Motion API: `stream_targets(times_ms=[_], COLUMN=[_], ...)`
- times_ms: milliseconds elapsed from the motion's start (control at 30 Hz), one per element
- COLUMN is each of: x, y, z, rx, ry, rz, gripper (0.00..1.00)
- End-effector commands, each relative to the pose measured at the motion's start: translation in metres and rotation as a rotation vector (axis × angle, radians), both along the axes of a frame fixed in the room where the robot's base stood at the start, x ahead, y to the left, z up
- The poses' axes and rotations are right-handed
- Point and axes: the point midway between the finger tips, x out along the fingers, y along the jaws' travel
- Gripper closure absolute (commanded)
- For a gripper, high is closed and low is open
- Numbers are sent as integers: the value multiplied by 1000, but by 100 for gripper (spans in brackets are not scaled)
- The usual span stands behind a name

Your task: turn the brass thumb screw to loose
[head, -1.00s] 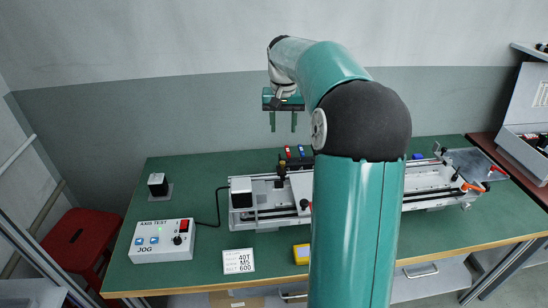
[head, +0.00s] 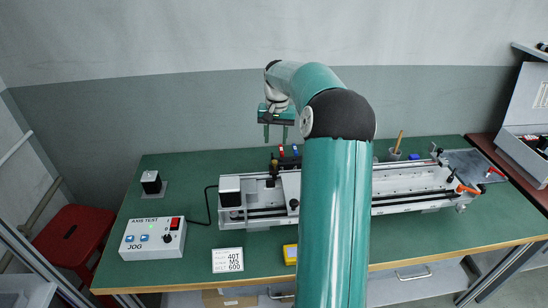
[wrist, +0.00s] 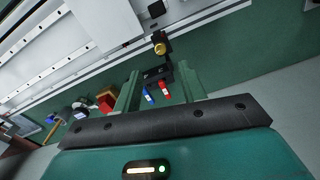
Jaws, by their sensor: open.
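The brass thumb screw (wrist: 160,47) shows in the wrist view as a round gold knob on a black bracket, just beyond the space between my fingers. In the head view the screw (head: 274,160) is small, at the rear edge of the gantry rail (head: 410,190), left of my arm. My gripper (head: 276,135) hangs above and behind the screw, fingers downward. In the wrist view my gripper (wrist: 159,72) has its two green fingers wide apart with nothing between them touching. The screw looks clear of both fingertips.
Red (wrist: 163,88) and blue (wrist: 149,94) handled tools stand in a black holder close to the fingers. A control box (head: 153,238) and a printed card (head: 228,260) lie on the green bench. A cup (head: 395,154) stands behind the rail.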

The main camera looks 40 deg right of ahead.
Motion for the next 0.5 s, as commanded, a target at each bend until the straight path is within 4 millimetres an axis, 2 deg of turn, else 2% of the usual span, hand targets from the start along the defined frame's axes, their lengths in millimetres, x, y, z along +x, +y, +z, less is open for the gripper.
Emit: stream_targets(times_ms=[33,300,500], x=[-1,2,3], y=[0,1,1], z=[-12,-63,-85], rx=[4,2,1], ry=[2,2,0], rz=[0,3,4], gripper=[59,59,59])
